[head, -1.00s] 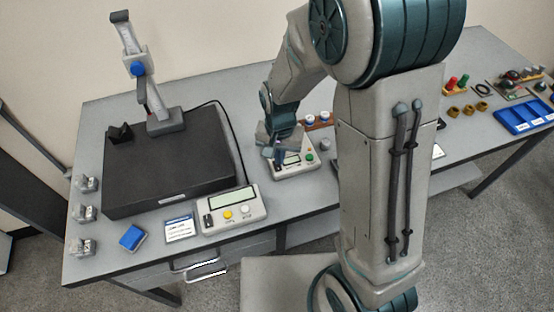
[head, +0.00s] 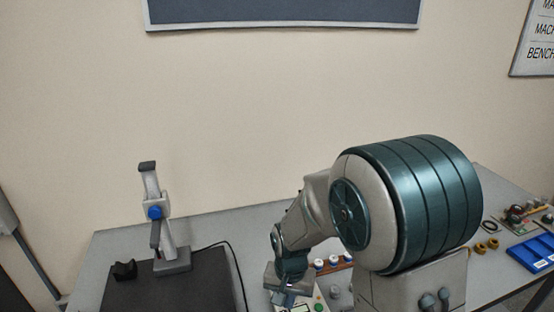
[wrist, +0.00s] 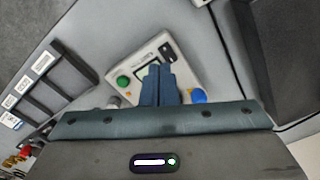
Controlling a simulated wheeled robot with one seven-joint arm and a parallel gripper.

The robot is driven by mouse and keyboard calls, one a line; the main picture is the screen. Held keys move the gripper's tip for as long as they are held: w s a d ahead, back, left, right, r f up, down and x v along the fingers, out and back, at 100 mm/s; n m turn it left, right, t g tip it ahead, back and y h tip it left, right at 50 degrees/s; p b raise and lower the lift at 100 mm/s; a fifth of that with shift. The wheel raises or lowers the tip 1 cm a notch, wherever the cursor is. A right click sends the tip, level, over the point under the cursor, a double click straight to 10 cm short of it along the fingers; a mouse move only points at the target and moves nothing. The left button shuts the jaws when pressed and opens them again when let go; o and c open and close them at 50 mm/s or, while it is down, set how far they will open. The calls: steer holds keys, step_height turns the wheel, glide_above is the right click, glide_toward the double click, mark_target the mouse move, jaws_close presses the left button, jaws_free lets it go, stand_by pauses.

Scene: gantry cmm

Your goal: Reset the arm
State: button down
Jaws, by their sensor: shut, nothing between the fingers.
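My arm reaches down over the bench in the head view, folded at its large teal joint. My gripper (head: 284,298) is at the lower edge of that view, above a small white control box (head: 320,304). In the wrist view the two blue fingers (wrist: 159,84) are together with nothing between them. They point at the white control box (wrist: 137,67), which has a display, a green button and a blue knob, and they cover part of it. I cannot tell whether the fingertips touch it.
A gauge stand (head: 172,262) rises from a dark plate (head: 205,290) at the left, with a cable behind it. Blue trays (head: 530,252) and brass rings (head: 487,246) lie at the right. In the wrist view a dark rack (wrist: 48,88) is at the left.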

steer(key=s+d+r+n+t, duration=0.1)
steer(key=s+d+r+t, duration=0.1)
steer(key=s+d+r, duration=0.4)
steer(key=s+d+r+n+t, duration=0.1)
steer(key=s+d+r, duration=0.4)
steer(key=r, duration=0.6)
steer(key=shift+s+d+r+n+t, duration=0.15)
steer(key=shift+s+d+n+t, duration=0.2)
steer(key=shift+s, duration=0.45)
